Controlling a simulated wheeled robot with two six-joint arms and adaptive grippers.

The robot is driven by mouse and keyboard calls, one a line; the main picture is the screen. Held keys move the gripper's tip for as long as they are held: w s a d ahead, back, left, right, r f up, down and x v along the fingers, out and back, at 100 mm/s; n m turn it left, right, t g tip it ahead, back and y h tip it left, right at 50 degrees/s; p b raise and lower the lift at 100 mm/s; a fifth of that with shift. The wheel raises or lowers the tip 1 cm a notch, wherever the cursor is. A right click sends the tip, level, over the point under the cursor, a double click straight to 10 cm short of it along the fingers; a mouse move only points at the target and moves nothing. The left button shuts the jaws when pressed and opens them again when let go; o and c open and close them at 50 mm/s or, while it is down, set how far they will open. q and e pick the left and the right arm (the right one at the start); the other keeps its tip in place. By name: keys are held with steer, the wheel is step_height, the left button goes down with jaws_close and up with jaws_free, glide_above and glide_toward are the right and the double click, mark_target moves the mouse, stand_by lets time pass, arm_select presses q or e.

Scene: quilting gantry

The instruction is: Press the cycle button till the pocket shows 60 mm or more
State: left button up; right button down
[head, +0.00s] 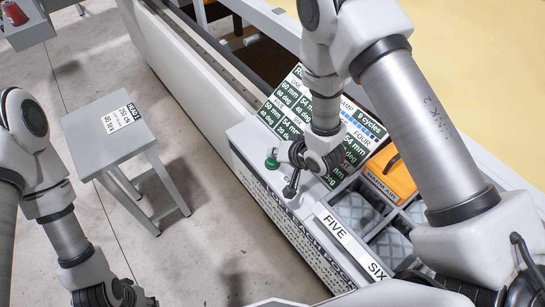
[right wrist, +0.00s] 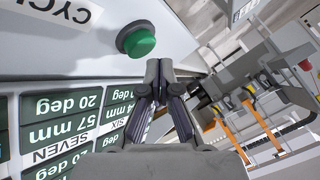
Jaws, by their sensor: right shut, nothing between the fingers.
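The green cycle button (head: 272,163) sits on the pale top of the gantry's end housing. It also shows in the right wrist view (right wrist: 137,42), beside a partly cut "CYC" label (right wrist: 75,10). My right gripper (head: 291,190) is shut and empty, just beside the button; in the right wrist view its fingertips (right wrist: 158,68) point past the button's edge, apparently apart from it. The readout board (head: 290,100) shows several pocket values, including 60 mm and 54 mm, partly hidden by my arm. The wrist view shows pocket SEVEN at 57 mm, upside down. My left gripper (head: 132,294) is low at left; its fingers are unclear.
Bins labelled FIVE (head: 338,226) and SIX (head: 377,270) lie right of the button, with an orange warmer-like box (head: 390,175) behind. A "9 cycles" sign (head: 370,124) is beside the board. A grey stool (head: 108,128) stands on open floor at left.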

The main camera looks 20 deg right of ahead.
mark_target(274, 161)
step_height(274, 161, up, 5)
steer(key=p, duration=0.4)
stand_by(0.5)
steer(key=shift+f, duration=0.1)
stand_by(0.6)
